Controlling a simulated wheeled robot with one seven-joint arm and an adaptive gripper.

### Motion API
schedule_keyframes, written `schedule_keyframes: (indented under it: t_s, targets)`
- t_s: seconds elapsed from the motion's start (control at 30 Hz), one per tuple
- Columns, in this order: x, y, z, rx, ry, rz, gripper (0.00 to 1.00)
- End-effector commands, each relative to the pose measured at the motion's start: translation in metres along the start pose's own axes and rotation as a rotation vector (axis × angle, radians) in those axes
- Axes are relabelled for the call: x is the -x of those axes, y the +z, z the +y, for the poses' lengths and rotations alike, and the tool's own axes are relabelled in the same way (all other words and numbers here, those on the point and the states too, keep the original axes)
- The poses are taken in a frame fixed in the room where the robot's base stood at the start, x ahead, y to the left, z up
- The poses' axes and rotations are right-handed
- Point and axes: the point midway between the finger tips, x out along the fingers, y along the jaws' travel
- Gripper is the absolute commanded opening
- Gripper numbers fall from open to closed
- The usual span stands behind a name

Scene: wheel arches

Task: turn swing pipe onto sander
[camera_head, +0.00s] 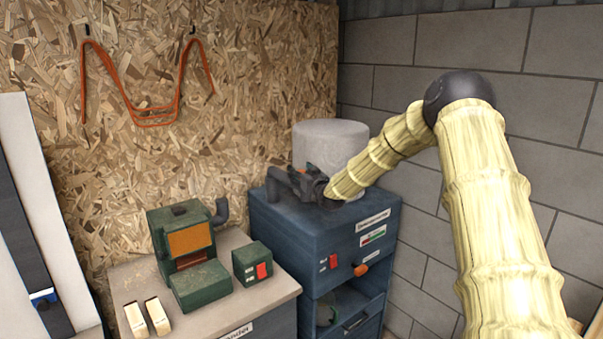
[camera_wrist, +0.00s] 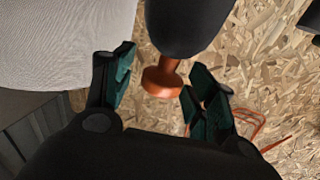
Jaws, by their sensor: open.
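The sander (camera_head: 188,240) is a green machine with an orange-brown front panel, standing on the bench at the middle left. A short dark bent pipe stub (camera_head: 221,211) rises at its right side. A dark pipe (camera_head: 282,183), apparently the swing pipe, sits on top of the blue cabinet, apart from the stub. In the wrist view a dark rounded body (camera_wrist: 187,22) carries an orange knob (camera_wrist: 160,84). My gripper (camera_wrist: 162,70) is open, its green-padded fingers on either side of the knob; contact is not clear. In the head view my gripper (camera_head: 312,185) partly merges with the dark pipe.
The blue cabinet (camera_head: 322,240) bears a pale grey cylinder (camera_head: 330,140) behind my gripper. A green switch box (camera_head: 252,263) and two pale blocks (camera_head: 146,317) stand on the bench (camera_head: 235,318). Orange straps (camera_head: 152,115) hang on the chipboard wall. A block wall closes the right side.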

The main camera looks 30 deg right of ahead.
Motion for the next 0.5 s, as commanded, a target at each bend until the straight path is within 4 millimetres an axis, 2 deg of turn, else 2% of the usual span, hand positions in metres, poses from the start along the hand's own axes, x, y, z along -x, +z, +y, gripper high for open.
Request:
schedule_keyframes:
  t_s: [0.13, 0.43, 0.5]
  targets:
    - [0.0001, 0.0002, 0.0, 0.0, 0.0, 0.0, 0.54]
    - [0.0004, 0.0001, 0.0006, 0.0, 0.001, 0.0, 0.0]
    - [0.0004, 0.0001, 0.0008, 0.0, 0.001, 0.0, 0.0]
